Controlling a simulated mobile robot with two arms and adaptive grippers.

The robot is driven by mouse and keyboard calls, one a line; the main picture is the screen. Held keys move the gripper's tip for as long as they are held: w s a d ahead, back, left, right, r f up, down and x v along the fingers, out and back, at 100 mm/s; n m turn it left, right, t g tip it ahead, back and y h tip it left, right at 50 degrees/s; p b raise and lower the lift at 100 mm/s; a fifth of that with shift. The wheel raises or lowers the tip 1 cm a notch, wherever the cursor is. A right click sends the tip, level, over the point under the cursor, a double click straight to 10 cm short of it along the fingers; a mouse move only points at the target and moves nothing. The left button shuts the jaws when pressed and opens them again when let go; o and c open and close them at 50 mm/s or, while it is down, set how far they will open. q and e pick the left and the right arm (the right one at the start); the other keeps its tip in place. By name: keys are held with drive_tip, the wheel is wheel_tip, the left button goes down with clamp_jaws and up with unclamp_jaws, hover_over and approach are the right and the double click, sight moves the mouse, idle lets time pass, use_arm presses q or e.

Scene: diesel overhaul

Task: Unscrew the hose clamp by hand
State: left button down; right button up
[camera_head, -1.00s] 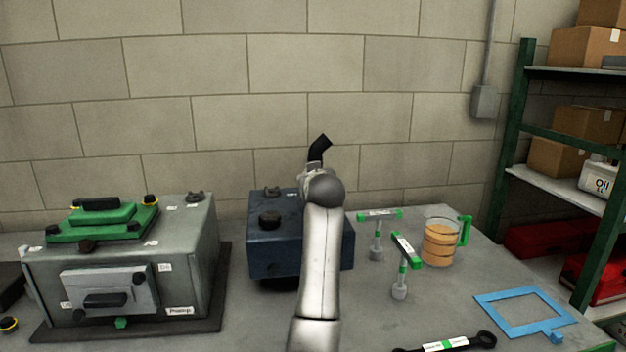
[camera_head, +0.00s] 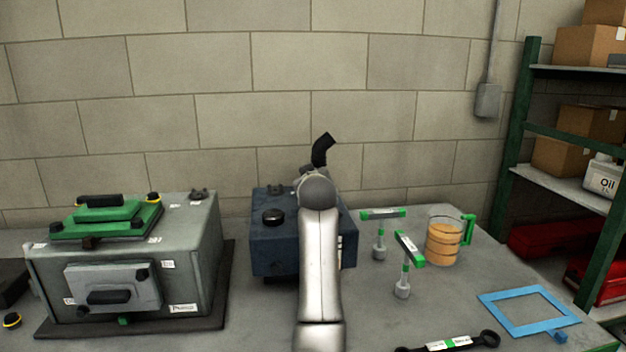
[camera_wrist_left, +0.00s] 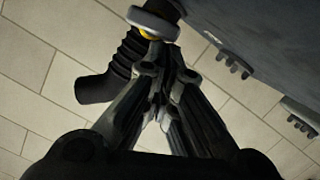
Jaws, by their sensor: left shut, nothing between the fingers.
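A black bent hose (camera_head: 323,150) rises behind my arm at the blue engine block (camera_head: 272,245) in the head view. In the left wrist view the same ribbed hose (camera_wrist_left: 118,72) runs up to a grey ring-shaped clamp (camera_wrist_left: 152,22) with a bit of yellow at its edge. My left gripper (camera_wrist_left: 168,74) is shut and empty, its fingertips just below the clamp in that picture. Whether they touch it I cannot tell. In the head view my arm hides the clamp and the gripper. My right gripper is not in view.
A grey box with a green cover (camera_head: 130,285) stands left of the block. To the right are two T-handled tools (camera_head: 379,240), a jug of amber liquid (camera_head: 443,243), a blue frame (camera_head: 527,312) and a black wrench (camera_head: 450,342). A wall is behind.

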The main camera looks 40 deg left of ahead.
use_arm(q)
drive_tip(key=shift+s+a+f+n+t, duration=0.2)
drive_tip(key=shift+f+n+t, duration=0.1)
drive_tip(key=shift+n, duration=0.4)
drive_tip(key=shift+s+a+f+n+t, duration=0.15)
drive_tip(key=shift+f+n+t, duration=0.15)
drive_tip(key=shift+n, duration=0.4)
drive_tip(key=shift+s+a+f+n+t+h, duration=0.15)
drive_tip(key=shift+f+n+t, duration=0.1)
drive_tip(key=shift+n, duration=0.25)
drive_tip(key=shift+s+d+f+n+t+h, duration=0.1)
drive_tip(key=shift+f+n+t+h, duration=0.1)
drive_tip(key=shift+n, duration=0.3)
idle(2.2)
